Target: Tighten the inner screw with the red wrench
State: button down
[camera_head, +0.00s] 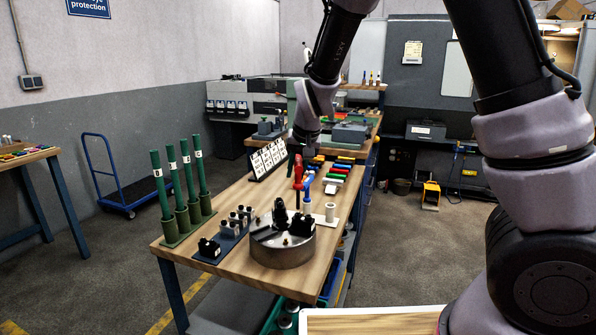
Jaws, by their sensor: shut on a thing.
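My gripper (302,149) is over the bench, behind the chuck in this view. It is small and partly hidden by its own wrist, and it appears shut on the upright red wrench (298,172) just below it. The wrench's lower end is close to a blue-handled tool and is hard to make out. The round metal chuck (283,253) lies on the front part of the bench with dark jaws on top. The inner screw is too small to tell at this distance.
Green bars (186,166) stand upright at left. A dark tray (222,241) holds small parts. Several colored items lie behind at right. A card rack (268,158) stands at the bench's left edge.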

jog(key=shift+s+a+f+n+g+y, duration=0.1)
jog(key=shift+a+f+n+g+y, duration=0.2)
jog(key=shift+n, duration=0.9)
jog(key=shift+s+a+f+n+g+y, duration=0.15)
jog(key=shift+n+g+y, duration=0.3)
jog(key=shift+n, duration=0.75)
jog(key=shift+s+a+f+n+g+y, duration=0.1)
jog(key=shift+f+n+g+y, duration=0.2)
jog(key=shift+n, duration=0.9)
jog(key=shift+f, duration=0.5)
jog(key=shift+w+d+m+t+h, duration=0.1)
jog(key=shift+m+t+h, duration=0.15)
jog(key=shift+m, duration=0.45)
jog(key=shift+w+d+m+t+h, duration=0.1)
jog(key=shift+m+t, duration=0.1)
jog(key=shift+m, duration=0.5)
